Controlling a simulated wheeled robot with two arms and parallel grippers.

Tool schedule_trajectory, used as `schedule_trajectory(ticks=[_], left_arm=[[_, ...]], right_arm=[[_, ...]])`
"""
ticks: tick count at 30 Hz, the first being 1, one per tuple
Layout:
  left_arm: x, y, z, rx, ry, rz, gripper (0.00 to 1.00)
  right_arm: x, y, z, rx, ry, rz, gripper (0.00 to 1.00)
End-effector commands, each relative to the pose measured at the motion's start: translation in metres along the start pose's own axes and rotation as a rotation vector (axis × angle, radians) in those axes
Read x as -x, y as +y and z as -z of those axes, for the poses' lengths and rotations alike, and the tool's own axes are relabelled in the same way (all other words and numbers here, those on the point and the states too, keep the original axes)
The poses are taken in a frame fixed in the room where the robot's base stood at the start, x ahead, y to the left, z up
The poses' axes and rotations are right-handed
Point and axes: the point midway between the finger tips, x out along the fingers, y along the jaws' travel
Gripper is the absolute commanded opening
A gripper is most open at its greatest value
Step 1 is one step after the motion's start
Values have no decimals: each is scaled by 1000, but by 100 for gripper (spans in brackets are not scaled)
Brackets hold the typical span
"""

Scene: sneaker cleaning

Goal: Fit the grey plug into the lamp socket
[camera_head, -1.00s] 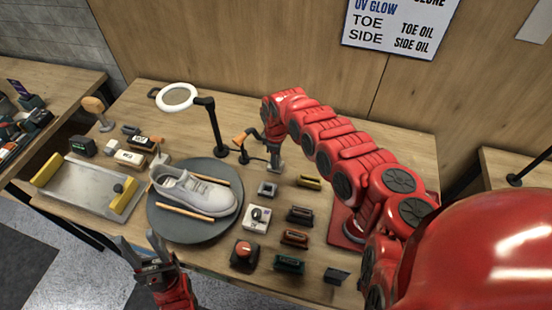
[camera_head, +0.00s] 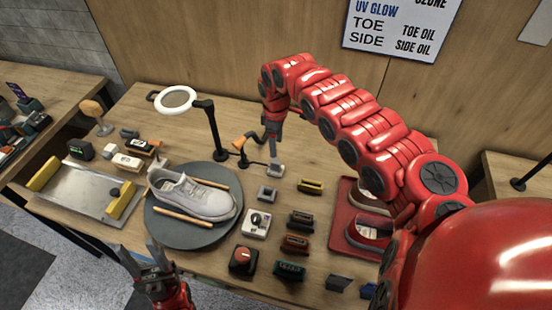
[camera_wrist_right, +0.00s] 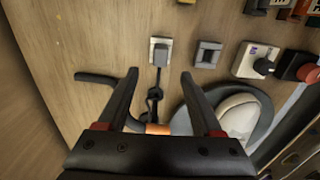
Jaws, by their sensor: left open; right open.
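The pale socket block (camera_head: 275,172) lies on the table right of the lamp post, and it also shows in the right wrist view (camera_wrist_right: 153,42). The grey plug (camera_wrist_right: 161,54) sits at the block, apparently in it, with a dark cable running back from it; how deep it sits I cannot tell. My right gripper (camera_wrist_right: 159,75) is open and empty, its fingertips apart from the plug. In the head view it (camera_head: 274,148) points down over the block. My left gripper (camera_head: 142,250) is open and empty at the table's front edge.
A ring lamp (camera_head: 178,98) on a black post stands behind the round dark turntable (camera_head: 190,237) with a grey sneaker (camera_head: 195,197). A small grey hollow block (camera_head: 267,194) and several coloured blocks lie to the right. A red tray (camera_head: 350,195) is partly behind my right arm.

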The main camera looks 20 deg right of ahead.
Motion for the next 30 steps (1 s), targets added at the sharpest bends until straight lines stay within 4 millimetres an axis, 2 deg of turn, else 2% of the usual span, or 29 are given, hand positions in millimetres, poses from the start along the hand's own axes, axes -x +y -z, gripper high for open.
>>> schedule_trajectory(ticks=[1,6,10,15,30], left_arm=[[8,0,-1,0,0,0,50],[20,1,-3,0,0,0,50],[24,1,-4,0,0,0,50],[25,1,-4,0,0,0,50],[22,1,-4,0,0,0,50]], right_arm=[[9,2,-1,0,1,-5,67],[45,0,0,0,2,-1,67],[62,0,1,0,4,-1,67],[71,-1,0,0,-1,4,67],[74,-1,0,0,-1,3,67]])
